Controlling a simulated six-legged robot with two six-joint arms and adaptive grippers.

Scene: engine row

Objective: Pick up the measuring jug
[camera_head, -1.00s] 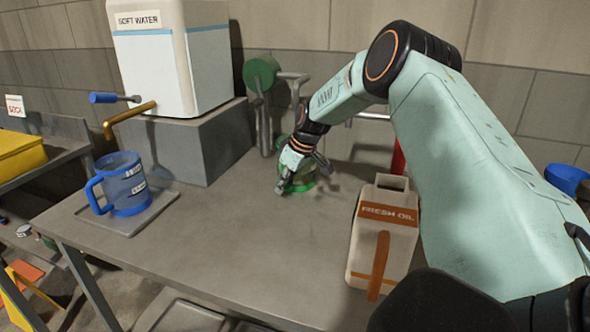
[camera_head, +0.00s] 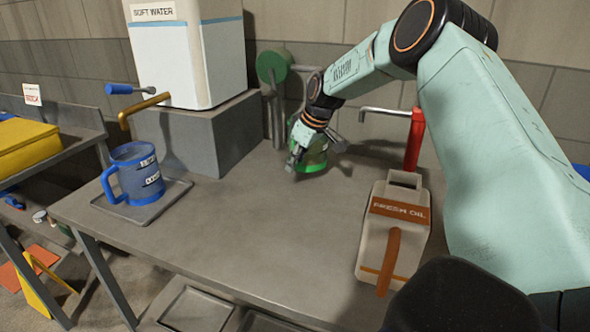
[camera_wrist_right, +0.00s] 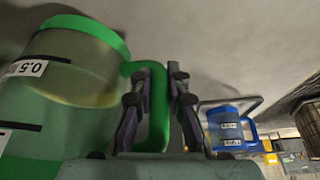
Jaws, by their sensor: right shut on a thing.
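The green measuring jug (camera_head: 316,160) is a see-through jug with a green rim and handle, behind the middle of the bench. My right gripper (camera_head: 296,160) partly covers it in the head view. In the right wrist view the jug (camera_wrist_right: 75,110) fills the left side, with a "0.5" label. There, the right gripper's fingers (camera_wrist_right: 158,90) close around its green handle. The jug seems raised slightly off the bench top. A blue jug (camera_head: 134,175) stands upright at the left and also shows in the wrist view (camera_wrist_right: 225,128). My left gripper is out of view.
The blue jug's grey tray (camera_head: 173,199) lies below the brass spout (camera_head: 143,108) of the soft water tank (camera_head: 190,60). A fresh oil container (camera_head: 390,237) stands front right. A red post tap (camera_head: 414,140) stands behind. The bench middle (camera_head: 270,230) is clear.

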